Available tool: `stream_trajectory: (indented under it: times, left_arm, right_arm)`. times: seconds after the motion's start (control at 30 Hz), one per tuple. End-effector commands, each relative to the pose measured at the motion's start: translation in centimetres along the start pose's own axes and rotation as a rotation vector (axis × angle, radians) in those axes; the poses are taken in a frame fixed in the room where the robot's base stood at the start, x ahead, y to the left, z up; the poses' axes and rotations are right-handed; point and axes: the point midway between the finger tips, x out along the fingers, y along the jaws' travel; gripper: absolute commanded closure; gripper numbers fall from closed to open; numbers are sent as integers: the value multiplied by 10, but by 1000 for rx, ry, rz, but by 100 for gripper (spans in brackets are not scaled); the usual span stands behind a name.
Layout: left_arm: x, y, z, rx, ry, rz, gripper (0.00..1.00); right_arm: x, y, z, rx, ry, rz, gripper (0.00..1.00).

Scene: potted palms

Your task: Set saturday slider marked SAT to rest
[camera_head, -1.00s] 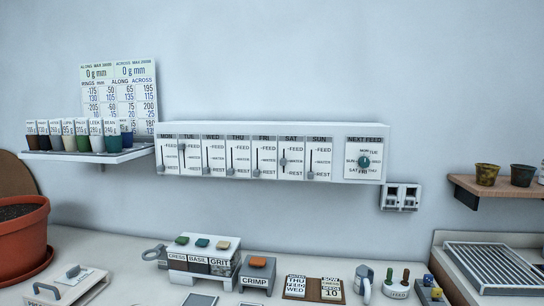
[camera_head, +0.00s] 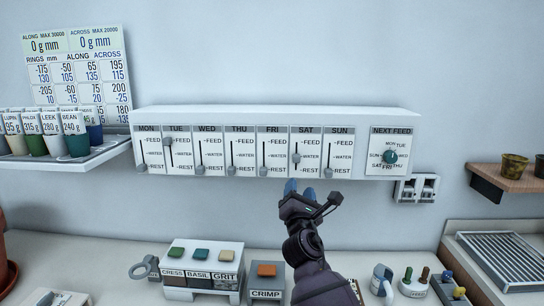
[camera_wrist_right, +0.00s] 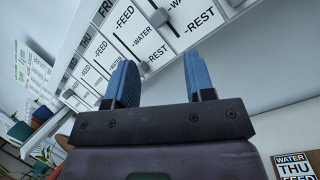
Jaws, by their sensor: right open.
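The white weekly feed panel (camera_head: 370,115) hangs on the wall with a column for each day. The SAT slider knob (camera_head: 296,158) is grey and stands at the WATER mark, above REST. It also shows in the right wrist view (camera_wrist_right: 158,17), beyond the fingers. My right gripper (camera_head: 300,190) is open and empty, with blue fingers pointing up just below the panel under the SAT column. In the right wrist view the open fingers (camera_wrist_right: 160,78) stand apart from the knob, touching nothing visible. My left gripper is not in view.
The FRI knob (camera_head: 263,171) and SUN knob (camera_head: 328,172) sit low at REST on either side. The TUE knob (camera_head: 169,142) is at FEED. A NEXT FEED dial (camera_head: 390,157) is at the right. A shelf (camera_head: 90,160) with cups juts out at left.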

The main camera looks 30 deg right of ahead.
Motion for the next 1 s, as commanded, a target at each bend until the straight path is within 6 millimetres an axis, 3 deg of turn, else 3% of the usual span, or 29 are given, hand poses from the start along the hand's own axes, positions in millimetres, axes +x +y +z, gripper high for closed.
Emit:
stream_trajectory:
  times: [0.1, 0.3, 0.57, 1.0]
  left_arm:
    - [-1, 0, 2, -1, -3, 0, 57]
    - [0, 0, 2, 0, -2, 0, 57]
    - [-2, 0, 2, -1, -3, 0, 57]
    - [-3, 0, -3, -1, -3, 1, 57]
  right_arm:
    - [0, -4, 2, -266, -23, -11, 51]
    - [0, -4, 4, -539, -36, -19, 51]
    - [8, -2, 5, -611, -36, -19, 51]
    - [78, -3, 8, -608, -36, -20, 51]
